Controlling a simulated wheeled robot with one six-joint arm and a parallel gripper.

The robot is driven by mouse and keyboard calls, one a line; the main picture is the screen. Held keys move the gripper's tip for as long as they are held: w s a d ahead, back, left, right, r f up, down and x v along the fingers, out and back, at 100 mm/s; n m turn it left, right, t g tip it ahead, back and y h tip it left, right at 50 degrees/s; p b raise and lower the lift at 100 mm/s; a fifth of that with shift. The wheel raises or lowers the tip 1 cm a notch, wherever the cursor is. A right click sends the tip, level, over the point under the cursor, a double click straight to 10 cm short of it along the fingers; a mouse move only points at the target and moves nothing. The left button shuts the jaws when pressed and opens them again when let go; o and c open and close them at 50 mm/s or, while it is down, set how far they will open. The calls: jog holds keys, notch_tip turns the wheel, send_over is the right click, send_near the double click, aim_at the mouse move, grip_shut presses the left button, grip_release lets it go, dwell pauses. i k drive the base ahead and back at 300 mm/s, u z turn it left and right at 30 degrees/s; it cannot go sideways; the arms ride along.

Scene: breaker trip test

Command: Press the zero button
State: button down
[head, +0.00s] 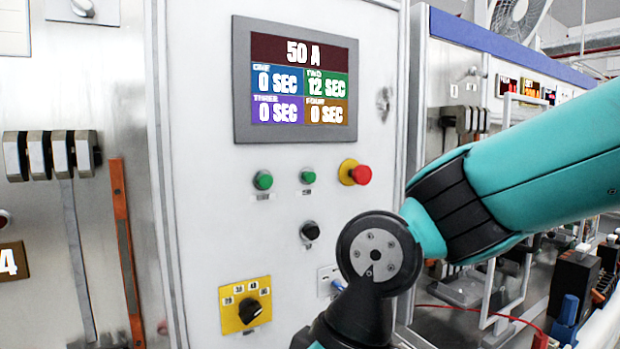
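Two small green buttons sit on the grey panel (200,140) below its display: a left green button (263,180) and a right green button (308,176). Each has a small label under it, too small to read, so I cannot tell which is the zero button. The display (296,82) reads 50 A, with ONE 0 SEC, TWO 12 SEC, THREE 0 SEC and FOUR 0 SEC. My teal arm comes in from the right and bends down in front of the panel's lower right. My gripper is not in view, and the arm hides part of the panel.
A red mushroom button (361,174) on a yellow collar stands right of the green buttons. A black knob (310,231) is below them. A yellow selector plate (245,305) is lower left. Breakers (50,155) are at the left. Another bench (465,70) stands at the right.

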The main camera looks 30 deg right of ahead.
aim_at(309, 176)
jog(key=k, duration=1.25)
jog(key=z, duration=0.75)
jog(key=i, duration=1.05)
jog(key=u, duration=0.2)
